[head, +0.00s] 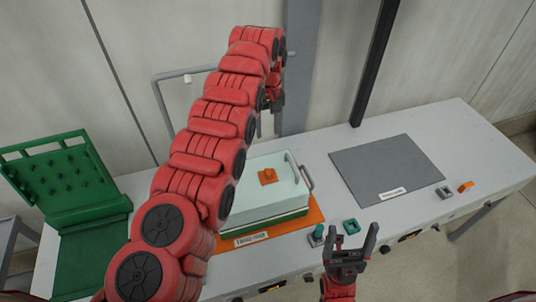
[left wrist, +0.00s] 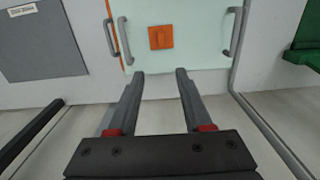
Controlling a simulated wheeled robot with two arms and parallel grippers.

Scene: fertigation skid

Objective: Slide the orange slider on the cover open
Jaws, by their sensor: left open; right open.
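The orange slider (head: 267,177) sits on top of a pale mint cover (head: 240,200), which lies on an orange mat on the bench. In the left wrist view the slider (left wrist: 160,37) lies ahead of the fingertips on the cover (left wrist: 195,62), between two grey handles. My left gripper (head: 268,122) is open and empty above the bench's back side, behind the cover, partly hidden by its own arm. Its two fingers (left wrist: 160,75) show clearly apart, short of the slider. My right gripper (head: 350,240) is open and empty near the front edge, right of the cover.
A green pegged rack (head: 60,180) stands at the left. A grey mat (head: 385,168) lies bare at the right. A teal knob (head: 317,232), a teal block (head: 351,227) and an orange piece (head: 465,187) are along the front. A grey tube frame (head: 165,110) stands behind.

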